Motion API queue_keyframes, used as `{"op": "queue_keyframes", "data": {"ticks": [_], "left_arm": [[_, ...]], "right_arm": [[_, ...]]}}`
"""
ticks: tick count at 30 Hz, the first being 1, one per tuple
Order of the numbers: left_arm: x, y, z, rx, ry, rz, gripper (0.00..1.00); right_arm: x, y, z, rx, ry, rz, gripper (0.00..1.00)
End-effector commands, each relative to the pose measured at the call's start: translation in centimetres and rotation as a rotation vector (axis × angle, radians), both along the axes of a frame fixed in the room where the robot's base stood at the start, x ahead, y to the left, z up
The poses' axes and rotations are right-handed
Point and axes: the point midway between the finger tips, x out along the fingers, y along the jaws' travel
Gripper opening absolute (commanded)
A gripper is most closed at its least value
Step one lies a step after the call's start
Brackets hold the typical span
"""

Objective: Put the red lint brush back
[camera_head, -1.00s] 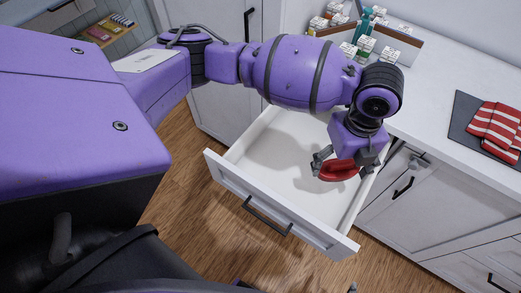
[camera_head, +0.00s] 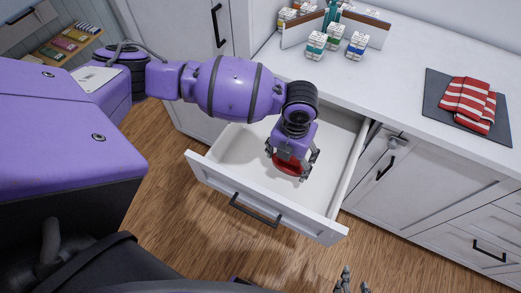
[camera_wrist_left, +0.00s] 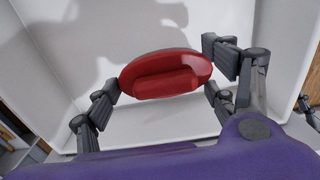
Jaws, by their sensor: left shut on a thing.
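The red lint brush (camera_head: 288,164) is between the fingers of my left gripper (camera_head: 291,168), over the open white drawer (camera_head: 239,143). In the left wrist view the brush (camera_wrist_left: 166,74) shows its rounded red back and raised ridge. The fingers of my left gripper (camera_wrist_left: 163,88) press on it from its two sides. The drawer floor (camera_wrist_left: 130,25) lies beyond the brush. I cannot tell how far the brush is above the floor. The drawer looks empty otherwise. Only the tips of my right gripper (camera_head: 347,283) show at the bottom edge.
The white countertop (camera_head: 380,75) runs behind the drawer. A striped red cloth (camera_head: 467,102) lies on a dark mat (camera_head: 433,106) at the right. Closed cabinet doors flank the drawer.

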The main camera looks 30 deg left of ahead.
Motion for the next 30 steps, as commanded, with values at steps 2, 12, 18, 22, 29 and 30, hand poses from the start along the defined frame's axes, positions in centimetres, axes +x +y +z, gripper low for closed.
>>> {"op": "queue_keyframes", "data": {"ticks": [2,12,18,22,29,30], "left_arm": [[0.2,1.0,-1.1,0.001,-0.001,0.002,0.53],[0.4,2.9,-3.3,0.002,-0.003,0.002,0.53],[0.4,2.7,-6.2,-0.001,-0.002,0.001,0.53],[0.5,2.7,-6.2,0.0,-0.005,0.0,0.53],[0.5,2.7,-6.6,0.0,-0.003,0.0,0.53],[0.4,2.7,-6.7,0.0,-0.003,0.0,0.79]], "right_arm": [[-0.3,0.0,-0.2,-0.001,0.006,-0.001,0.4],[-0.3,-0.1,0.0,0.0,0.004,-0.006,0.4],[-0.2,0.0,0.0,0.002,0.002,-0.011,0.4],[0.0,0.1,0.1,0.005,-0.002,-0.014,0.4],[0.4,0.1,0.1,0.005,-0.007,-0.013,0.4],[0.4,0.1,0.1,0.005,-0.008,-0.013,0.4]]}}
